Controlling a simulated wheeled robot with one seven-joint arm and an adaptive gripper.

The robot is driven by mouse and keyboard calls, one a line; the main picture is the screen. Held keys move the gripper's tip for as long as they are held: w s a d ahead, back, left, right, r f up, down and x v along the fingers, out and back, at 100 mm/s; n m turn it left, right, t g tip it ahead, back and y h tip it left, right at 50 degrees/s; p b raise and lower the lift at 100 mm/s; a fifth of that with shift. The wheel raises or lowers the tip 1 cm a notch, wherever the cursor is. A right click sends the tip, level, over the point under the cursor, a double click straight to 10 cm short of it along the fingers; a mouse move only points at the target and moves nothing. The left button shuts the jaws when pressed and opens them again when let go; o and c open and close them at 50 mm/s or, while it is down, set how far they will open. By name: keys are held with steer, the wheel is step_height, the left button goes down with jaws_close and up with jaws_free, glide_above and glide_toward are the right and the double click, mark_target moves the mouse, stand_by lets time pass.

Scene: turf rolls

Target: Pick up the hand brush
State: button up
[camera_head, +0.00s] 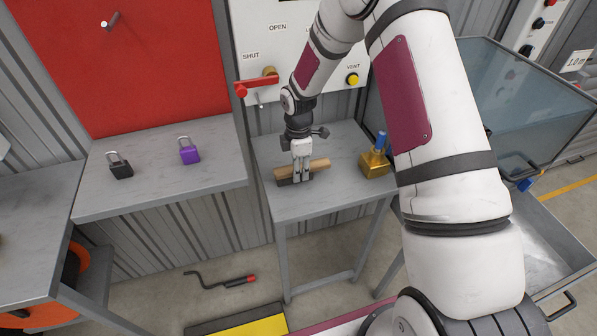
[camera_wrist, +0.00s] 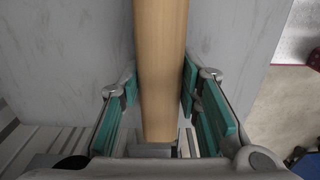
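The hand brush (camera_head: 317,166) lies on the small grey table, its light wooden back up and a dark strip below it. My gripper (camera_head: 301,180) points down over its middle, with fingers hiding part of it. In the wrist view the wooden back (camera_wrist: 161,60) runs up the middle of the picture. My gripper (camera_wrist: 160,92) has one teal-padded finger on each side of it. The pads lie very close to its sides. I cannot tell whether they press on it. The brush appears to rest on the table.
A brass-coloured block with a blue handle (camera_head: 375,160) stands right of the brush. A black padlock (camera_head: 119,165) and a purple padlock (camera_head: 189,151) sit on the left bench (camera_head: 160,190). A red-handled lever (camera_head: 257,85) is on the panel behind. A crank (camera_head: 222,281) lies on the floor.

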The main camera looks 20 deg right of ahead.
jaws_close()
steer(key=shift+w+r, duration=0.1)
steer(key=shift+r, duration=0.7)
steer(key=shift+s+r+b, duration=0.2)
steer(key=shift+r+b, duration=0.2)
steer(key=shift+r, duration=0.7)
steer(key=s+d, duration=0.2)
steer(key=s, duration=0.5)
steer(key=s+d+r, duration=0.1)
steer(key=s+d, duration=0.1)
steer(key=s, duration=0.6)
steer(key=shift+d+r, duration=0.15)
steer(key=shift+d, duration=0.15)
